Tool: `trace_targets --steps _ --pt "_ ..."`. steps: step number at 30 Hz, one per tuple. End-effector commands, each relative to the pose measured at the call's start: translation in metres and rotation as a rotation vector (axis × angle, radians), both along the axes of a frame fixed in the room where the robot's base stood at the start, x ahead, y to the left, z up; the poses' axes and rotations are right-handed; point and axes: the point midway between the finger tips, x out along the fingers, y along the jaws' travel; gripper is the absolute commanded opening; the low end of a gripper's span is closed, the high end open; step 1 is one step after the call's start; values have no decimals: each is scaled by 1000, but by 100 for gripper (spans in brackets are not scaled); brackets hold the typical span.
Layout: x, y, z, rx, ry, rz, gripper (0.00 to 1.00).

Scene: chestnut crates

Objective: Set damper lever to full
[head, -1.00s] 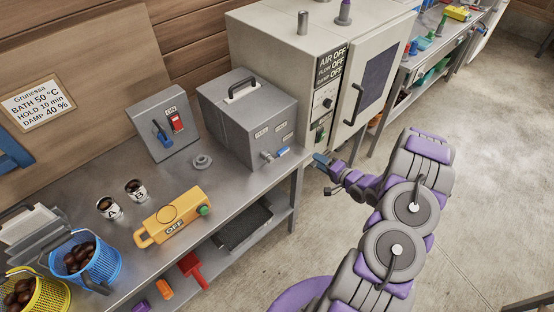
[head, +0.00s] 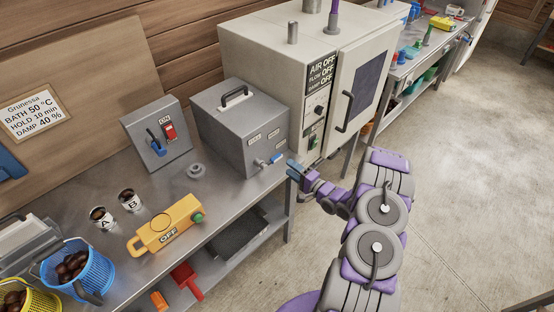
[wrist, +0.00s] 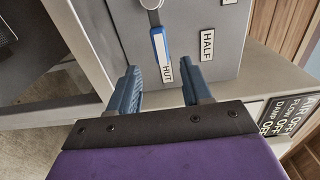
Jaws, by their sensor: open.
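The damper lever (head: 265,162) is on the front of a grey metal box (head: 228,112) at the back of the bench. It has a metal pivot and a blue handle (wrist: 161,47), which lies along the SHUT label (wrist: 167,70) and partly covers it. The HALF label (wrist: 207,45) is to its right in the wrist view. The FULL label (head: 254,142) shows small in the head view. My gripper (head: 291,166) is open close to the handle's end. In the wrist view, my gripper (wrist: 160,82) has the handle's end between its finger lines; contact cannot be told.
A beige cabinet (head: 257,46) with a door handle stands right behind my gripper. A yellow OFF box (head: 165,227), cups, a switch box (head: 157,135) and a blue basket of chestnuts (head: 102,272) are on the bench. Floor at right is clear.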

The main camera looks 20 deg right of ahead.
Motion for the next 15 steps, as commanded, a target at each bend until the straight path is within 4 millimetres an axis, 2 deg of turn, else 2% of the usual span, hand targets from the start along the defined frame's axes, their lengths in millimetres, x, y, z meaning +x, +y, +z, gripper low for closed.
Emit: trace_targets --steps 9,15 --pt "56 20 0 2 -5 2 49" --pt "75 26 -1 3 -1 1 49"
